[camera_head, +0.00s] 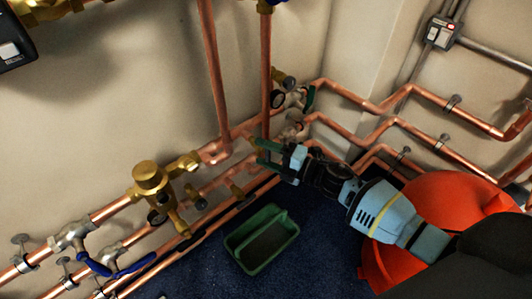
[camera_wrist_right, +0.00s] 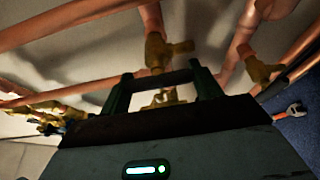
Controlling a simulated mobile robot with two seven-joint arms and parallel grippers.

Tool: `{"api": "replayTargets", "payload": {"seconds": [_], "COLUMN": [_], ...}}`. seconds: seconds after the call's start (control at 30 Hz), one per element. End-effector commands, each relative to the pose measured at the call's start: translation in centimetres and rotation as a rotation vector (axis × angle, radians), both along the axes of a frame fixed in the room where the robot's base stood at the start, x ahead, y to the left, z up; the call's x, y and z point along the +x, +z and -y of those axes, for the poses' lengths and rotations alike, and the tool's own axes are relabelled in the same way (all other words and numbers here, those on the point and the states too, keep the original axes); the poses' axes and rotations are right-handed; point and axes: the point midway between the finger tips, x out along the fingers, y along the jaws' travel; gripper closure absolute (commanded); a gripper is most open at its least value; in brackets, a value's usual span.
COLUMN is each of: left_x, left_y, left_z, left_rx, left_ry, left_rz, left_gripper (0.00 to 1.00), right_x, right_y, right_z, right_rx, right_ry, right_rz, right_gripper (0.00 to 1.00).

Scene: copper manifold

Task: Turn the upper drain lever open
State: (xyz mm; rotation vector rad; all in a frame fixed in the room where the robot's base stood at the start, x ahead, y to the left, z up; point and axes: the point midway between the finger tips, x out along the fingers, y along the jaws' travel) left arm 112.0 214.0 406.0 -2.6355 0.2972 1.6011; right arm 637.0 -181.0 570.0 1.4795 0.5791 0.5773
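My right gripper (camera_head: 262,151) has green fingers, set apart, in front of the copper pipes near the corner. In the right wrist view its fingers (camera_wrist_right: 163,82) stand apart, with a dark bar across the gap; I cannot tell what the bar is. A brass valve fitting (camera_wrist_right: 158,50) shows just beyond the fingertips, and more brass shows between them. In the head view a valve with a green handle (camera_head: 310,98) sits on the upper pipe, above and right of the gripper. I cannot tell for certain which part is the upper drain lever. My left gripper is out of view.
A green tray (camera_head: 237,242) lies on the dark blue floor below the pipes. A large orange-red container (camera_head: 440,195) stands at the right, partly behind my right arm. Blue-handled valves (camera_head: 97,266) and a brass valve body (camera_head: 150,178) are at the left. Copper pipes line both walls.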

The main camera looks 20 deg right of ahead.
Motion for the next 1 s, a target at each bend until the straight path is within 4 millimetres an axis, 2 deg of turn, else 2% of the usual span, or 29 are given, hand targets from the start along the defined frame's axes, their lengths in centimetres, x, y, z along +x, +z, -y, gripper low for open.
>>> {"api": "replayTargets", "payload": {"seconds": [0.03, 0.17, 0.53, 1.0], "left_x": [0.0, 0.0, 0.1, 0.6], "left_y": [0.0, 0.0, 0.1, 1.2], "left_z": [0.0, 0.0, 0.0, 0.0], "left_rx": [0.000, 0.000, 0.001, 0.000], "left_ry": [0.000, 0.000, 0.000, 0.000], "left_rz": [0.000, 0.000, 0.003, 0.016], "left_gripper": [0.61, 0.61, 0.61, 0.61], "right_x": [-0.1, 0.0, -0.4, -5.3], "right_y": [-0.1, -0.1, 0.0, 0.0], "right_z": [0.1, 0.0, 0.4, 4.8], "right_rx": [-0.009, -0.007, -0.004, -0.004], "right_ry": [0.001, 0.001, 0.000, 0.000], "right_rz": [0.003, 0.002, 0.001, 0.000], "right_gripper": [0.31, 0.15, 0.15, 0.15]}}
